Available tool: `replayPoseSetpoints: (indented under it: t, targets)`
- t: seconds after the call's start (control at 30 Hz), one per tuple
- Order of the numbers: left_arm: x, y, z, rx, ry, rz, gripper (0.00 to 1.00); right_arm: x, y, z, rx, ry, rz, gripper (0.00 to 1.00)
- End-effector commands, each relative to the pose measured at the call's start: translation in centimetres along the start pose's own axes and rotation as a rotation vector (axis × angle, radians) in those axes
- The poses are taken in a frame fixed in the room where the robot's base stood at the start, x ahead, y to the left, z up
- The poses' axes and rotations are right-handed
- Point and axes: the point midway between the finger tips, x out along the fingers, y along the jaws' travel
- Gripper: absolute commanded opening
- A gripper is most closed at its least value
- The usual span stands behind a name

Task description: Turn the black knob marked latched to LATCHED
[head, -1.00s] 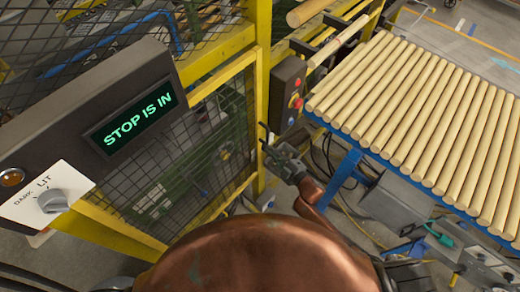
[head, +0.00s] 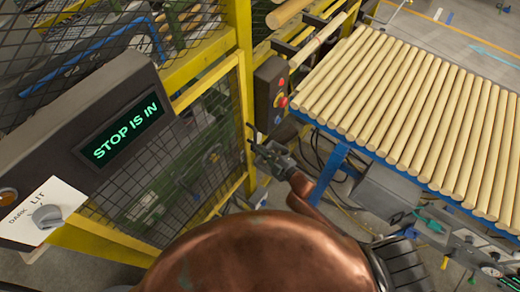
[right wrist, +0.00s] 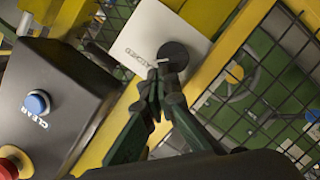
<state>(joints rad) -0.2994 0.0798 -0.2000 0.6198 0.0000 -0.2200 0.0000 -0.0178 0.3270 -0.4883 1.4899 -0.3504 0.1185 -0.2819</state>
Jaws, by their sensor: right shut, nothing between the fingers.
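The black knob (right wrist: 174,52) sits on a pale plate (right wrist: 143,35) on the yellow frame in the right wrist view. The word LATCHED is printed on the plate to the knob's lower left. A pale line shows near the knob's lower edge; its exact aim is hard to read behind the fingertips. My right gripper (right wrist: 162,78) is shut and empty, its tips right at the knob's lower edge; I cannot tell whether they touch. In the head view my right gripper (head: 254,143) is by the yellow post, and the knob cannot be made out. My left gripper is out of view.
A dark box with a blue CLEAR button (right wrist: 37,103) and a red button (right wrist: 12,163) is close beside the gripper. Mesh fencing (head: 150,190) stands behind.

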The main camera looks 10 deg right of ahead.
Motion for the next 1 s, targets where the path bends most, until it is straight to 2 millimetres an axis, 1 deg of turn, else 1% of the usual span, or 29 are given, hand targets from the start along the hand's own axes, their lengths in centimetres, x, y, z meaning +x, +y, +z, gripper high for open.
replayPoseSetpoints:
  t: [0.17, 0.27, 0.43, 0.5, 0.7, 0.8, 0.9, 1.0]
  targets:
    - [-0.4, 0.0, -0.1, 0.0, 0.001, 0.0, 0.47, 0.0, 0.1, -0.5, 0.001, 0.001, 0.0, 0.0]
    - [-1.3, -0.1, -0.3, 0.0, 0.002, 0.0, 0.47, -0.1, 0.4, -1.6, 0.001, 0.003, -0.001, 0.0]
    - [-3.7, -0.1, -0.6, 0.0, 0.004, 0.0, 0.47, -0.5, 1.0, -4.5, 0.002, 0.004, -0.002, 0.0]
    - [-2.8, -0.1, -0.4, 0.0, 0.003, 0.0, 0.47, -2.4, 0.5, -3.7, -0.002, 0.0, -0.004, 0.0]
    - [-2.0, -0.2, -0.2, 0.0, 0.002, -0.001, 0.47, -6.7, 0.4, -3.7, -0.002, 0.002, -0.006, 0.0]
    - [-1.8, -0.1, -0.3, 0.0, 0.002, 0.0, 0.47, -8.2, 0.5, -3.8, -0.002, 0.004, -0.006, 0.0]
    - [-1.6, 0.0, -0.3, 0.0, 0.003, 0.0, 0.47, -9.4, 0.6, -3.8, -0.001, 0.004, -0.004, 0.0]
    - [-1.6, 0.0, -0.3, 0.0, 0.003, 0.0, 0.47, -10.0, 0.7, -3.8, -0.001, 0.004, -0.004, 0.0]
